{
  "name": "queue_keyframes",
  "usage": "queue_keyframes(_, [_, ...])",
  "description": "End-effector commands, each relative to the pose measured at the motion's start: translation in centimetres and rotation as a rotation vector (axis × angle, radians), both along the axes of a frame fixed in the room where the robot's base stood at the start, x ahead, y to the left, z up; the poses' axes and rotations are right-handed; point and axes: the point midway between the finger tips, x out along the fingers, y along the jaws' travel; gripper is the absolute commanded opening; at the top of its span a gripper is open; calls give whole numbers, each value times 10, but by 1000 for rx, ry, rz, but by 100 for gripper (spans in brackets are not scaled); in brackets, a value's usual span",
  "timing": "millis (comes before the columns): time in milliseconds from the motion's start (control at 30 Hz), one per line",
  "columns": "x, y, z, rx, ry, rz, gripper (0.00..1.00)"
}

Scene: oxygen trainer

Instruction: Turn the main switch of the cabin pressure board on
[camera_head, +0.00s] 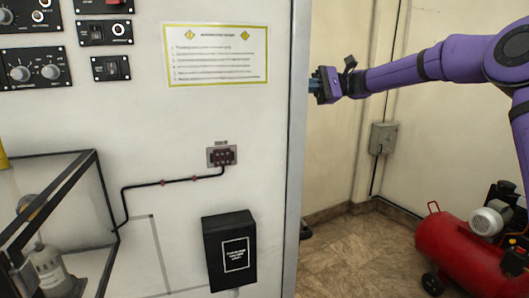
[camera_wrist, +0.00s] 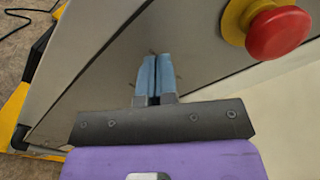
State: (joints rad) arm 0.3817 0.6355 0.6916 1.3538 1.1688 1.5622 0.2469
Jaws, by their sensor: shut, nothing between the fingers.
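Several black control panels are mounted on the white wall at the upper left of the head view. One has two round knobs (camera_head: 35,68). A small panel with a rocker-like switch and a round part (camera_head: 104,32) is beside it, and a small single-switch panel (camera_head: 110,68) is below that. Their labels are too small to read, so I cannot tell which is the cabin pressure board or how its main switch is set. My gripper (camera_head: 314,86) is at the wall's right edge, well right of these panels. In the wrist view its blue fingers (camera_wrist: 157,62) are together and empty.
A red mushroom button (camera_wrist: 278,34) on a yellow base is close to my fingers in the wrist view. A notice sheet (camera_head: 216,55), black box (camera_head: 230,248) and cable socket (camera_head: 221,155) are on the wall. A red compressor (camera_head: 450,250) stands at right.

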Motion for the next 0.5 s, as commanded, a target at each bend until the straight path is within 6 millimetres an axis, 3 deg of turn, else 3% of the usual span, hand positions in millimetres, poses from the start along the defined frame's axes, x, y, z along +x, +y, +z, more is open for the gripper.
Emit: queue_keyframes(500, [14,-41,0,2,1,-1,0])
